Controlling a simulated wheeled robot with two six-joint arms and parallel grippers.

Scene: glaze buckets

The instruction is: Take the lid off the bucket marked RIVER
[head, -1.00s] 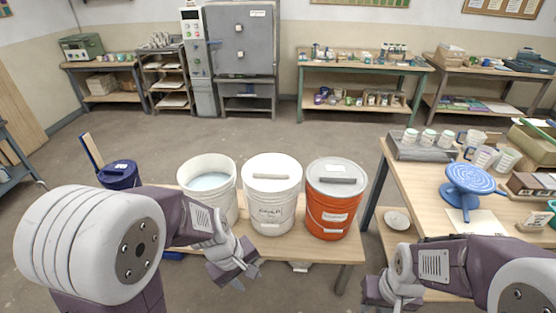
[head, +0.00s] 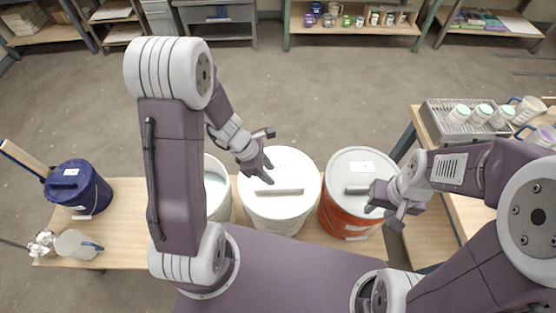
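A white bucket with a white lid (head: 298,170) stands mid-bench, its bar handle (head: 282,192) on top. A red-orange bucket (head: 345,219) with a grey lid (head: 358,168) and a dark grey handle is to its right. An open white bucket (head: 217,204) with pale contents is to its left, partly behind my arm. I cannot read RIVER on any bucket. My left gripper (head: 268,157) is open and empty over the far left part of the white lid. My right gripper (head: 382,216) looks open and empty at the grey lid's right front edge; contact is unclear.
A dark blue lidded bucket (head: 77,187) and a small pale container (head: 76,245) stand at the bench's left end. A side table (head: 428,119) on the right holds a grey tray (head: 447,128) with several jars. Bare bench (head: 127,210) shows at left.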

